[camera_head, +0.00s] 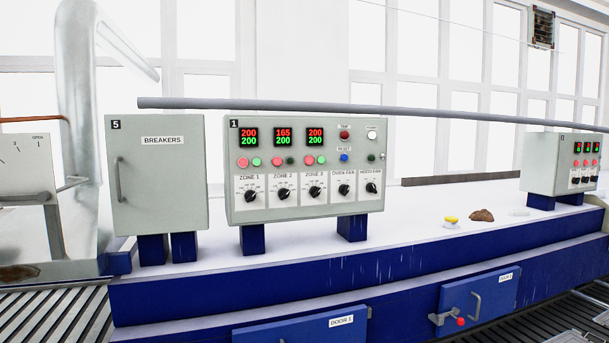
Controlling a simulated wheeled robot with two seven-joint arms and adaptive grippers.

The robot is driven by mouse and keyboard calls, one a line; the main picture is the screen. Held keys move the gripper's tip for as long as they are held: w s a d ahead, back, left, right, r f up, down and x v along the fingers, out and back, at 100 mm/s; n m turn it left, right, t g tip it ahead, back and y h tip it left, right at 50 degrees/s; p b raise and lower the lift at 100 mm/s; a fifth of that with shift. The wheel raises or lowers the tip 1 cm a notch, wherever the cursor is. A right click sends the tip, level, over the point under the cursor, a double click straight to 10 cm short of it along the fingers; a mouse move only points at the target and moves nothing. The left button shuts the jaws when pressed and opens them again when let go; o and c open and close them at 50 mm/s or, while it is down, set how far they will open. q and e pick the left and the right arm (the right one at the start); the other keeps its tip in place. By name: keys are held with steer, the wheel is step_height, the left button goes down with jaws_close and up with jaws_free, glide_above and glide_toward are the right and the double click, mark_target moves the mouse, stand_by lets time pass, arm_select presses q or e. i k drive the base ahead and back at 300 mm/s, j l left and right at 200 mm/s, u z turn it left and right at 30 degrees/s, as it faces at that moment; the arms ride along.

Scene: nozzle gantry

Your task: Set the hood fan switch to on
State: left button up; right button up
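The hood fan switch (372,188) is a black rotary knob on a white plate labelled HOOD FAN. It is the rightmost knob in the bottom row of the grey control panel marked 1 (304,212). The oven fan knob (344,190) is just to its left. The hood fan knob's pointer is too small to read surely. Neither of my grippers shows in the head view.
A closed grey BREAKERS cabinet (160,180) stands left of the panel. A long grey bar (430,114) runs above the panel. Another panel (546,165) stands far right. A yellow item (451,219) and a brown lump (481,215) lie on the white top.

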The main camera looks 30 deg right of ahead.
mark_target(370, 188)
steer(key=j+z, duration=0.15)
steer(key=z, duration=0.5)
steer(key=l+z, duration=0.15)
steer(key=z, duration=0.7)
steer(key=i+l+u, duration=0.45)
steer(key=i+l, duration=0.8)
